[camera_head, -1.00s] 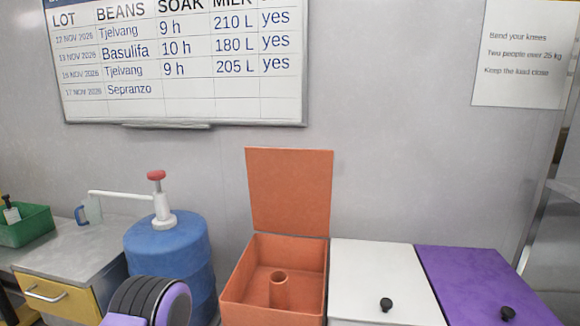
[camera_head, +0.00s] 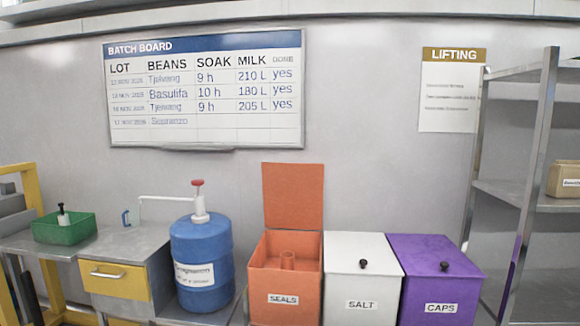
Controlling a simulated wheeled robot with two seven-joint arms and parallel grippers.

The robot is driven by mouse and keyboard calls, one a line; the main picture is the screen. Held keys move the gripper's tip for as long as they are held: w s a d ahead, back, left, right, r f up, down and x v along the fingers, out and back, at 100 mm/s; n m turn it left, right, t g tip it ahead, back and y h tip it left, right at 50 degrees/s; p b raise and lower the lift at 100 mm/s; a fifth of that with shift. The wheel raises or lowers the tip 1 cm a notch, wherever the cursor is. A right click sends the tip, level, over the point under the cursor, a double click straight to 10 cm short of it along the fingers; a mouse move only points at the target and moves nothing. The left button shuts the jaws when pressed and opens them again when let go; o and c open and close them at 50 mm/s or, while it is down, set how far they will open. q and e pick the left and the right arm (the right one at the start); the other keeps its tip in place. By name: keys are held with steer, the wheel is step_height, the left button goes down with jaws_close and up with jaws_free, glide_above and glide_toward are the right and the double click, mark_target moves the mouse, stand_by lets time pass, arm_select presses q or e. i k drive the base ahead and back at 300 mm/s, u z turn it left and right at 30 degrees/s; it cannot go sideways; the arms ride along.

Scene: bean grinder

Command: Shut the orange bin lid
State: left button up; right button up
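The orange bin (camera_head: 286,299) stands on the floor against the wall, labelled SEALS. Its lid (camera_head: 293,196) is open and stands upright at the back of the bin, near the wall. Neither of my grippers shows in the head view.
A white SALT bin (camera_head: 361,290) and a purple CAPS bin (camera_head: 438,289) stand to the right, lids shut with black knobs. A blue drum (camera_head: 203,250) with a pump stands to the left, beside a bench with a yellow drawer (camera_head: 116,280). A metal shelf (camera_head: 520,190) is at right.

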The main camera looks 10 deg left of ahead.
mark_target(292, 193)
steer(key=u, duration=0.55)
steer(key=i, duration=1.55)
steer(key=z, duration=0.55)
